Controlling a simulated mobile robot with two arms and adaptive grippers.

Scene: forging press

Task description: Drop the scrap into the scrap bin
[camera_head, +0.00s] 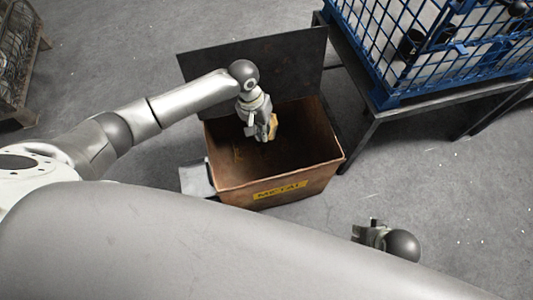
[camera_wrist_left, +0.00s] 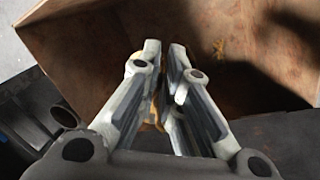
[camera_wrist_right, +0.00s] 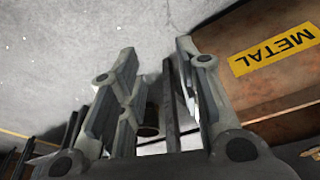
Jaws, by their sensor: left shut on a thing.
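The scrap bin (camera_head: 236,192) is an open brown box with a yellow METAL label, standing on the floor at the middle of the head view. My left gripper (camera_head: 268,132) points down over its opening. It is shut on a small yellowish piece of scrap (camera_head: 273,127), mostly hidden behind the fingers in the left wrist view (camera_wrist_left: 157,103). The bin's inner wall shows around the left fingers. My right gripper (camera_head: 365,231) is in front of the bin at lower right, outside it. In the right wrist view its fingers (camera_wrist_right: 155,65) are apart with nothing between them.
A dark upright panel (camera_head: 300,62) stands behind the bin. A blue wire crate (camera_head: 420,75) rests on a dark table (camera_head: 385,112) at right. A rusty mesh container (camera_head: 15,50) is at far left. Grey floor is clear right of the bin.

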